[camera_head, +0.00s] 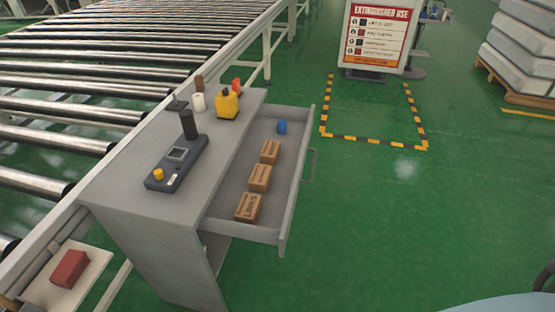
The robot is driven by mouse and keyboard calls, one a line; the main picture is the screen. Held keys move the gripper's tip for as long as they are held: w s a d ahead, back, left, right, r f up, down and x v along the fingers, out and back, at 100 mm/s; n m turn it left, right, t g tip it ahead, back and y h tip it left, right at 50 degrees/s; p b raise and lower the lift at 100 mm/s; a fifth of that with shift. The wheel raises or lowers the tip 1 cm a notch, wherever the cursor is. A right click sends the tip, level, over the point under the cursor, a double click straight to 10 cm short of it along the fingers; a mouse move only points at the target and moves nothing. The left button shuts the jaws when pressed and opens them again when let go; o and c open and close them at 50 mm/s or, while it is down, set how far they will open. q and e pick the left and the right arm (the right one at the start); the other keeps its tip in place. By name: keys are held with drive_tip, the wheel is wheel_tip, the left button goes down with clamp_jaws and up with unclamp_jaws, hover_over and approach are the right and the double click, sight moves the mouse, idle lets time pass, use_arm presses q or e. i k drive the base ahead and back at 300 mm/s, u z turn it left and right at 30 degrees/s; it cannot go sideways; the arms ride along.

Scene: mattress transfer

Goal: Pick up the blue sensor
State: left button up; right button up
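The blue sensor (282,127) is a small blue piece at the far end of the open drawer (298,190). It lies apart from the brown boxes in the same drawer. The drawer sticks out to the right from a grey cabinet (150,235). Neither of my grippers shows in the head view.
Several small brown boxes (260,178) lie in the drawer nearer to me. On the cabinet top stand a dark device (177,160), a yellow item (227,104) and a white cup (199,103). A roller conveyor (110,70) runs along the left. Green floor (370,220) to the right is clear.

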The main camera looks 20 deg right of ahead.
sight(282, 124)
drive_tip(key=u, duration=0.15)
drive_tip(key=k, duration=0.75)
drive_tip(key=z, duration=0.95)
drive_tip(key=i, duration=0.5)
drive_tip(key=z, duration=1.4)
drive_tip(key=i, duration=0.9)
drive_tip(key=u, duration=2.6)
drive_tip(key=i, duration=0.2)
drive_tip(key=z, duration=0.05)
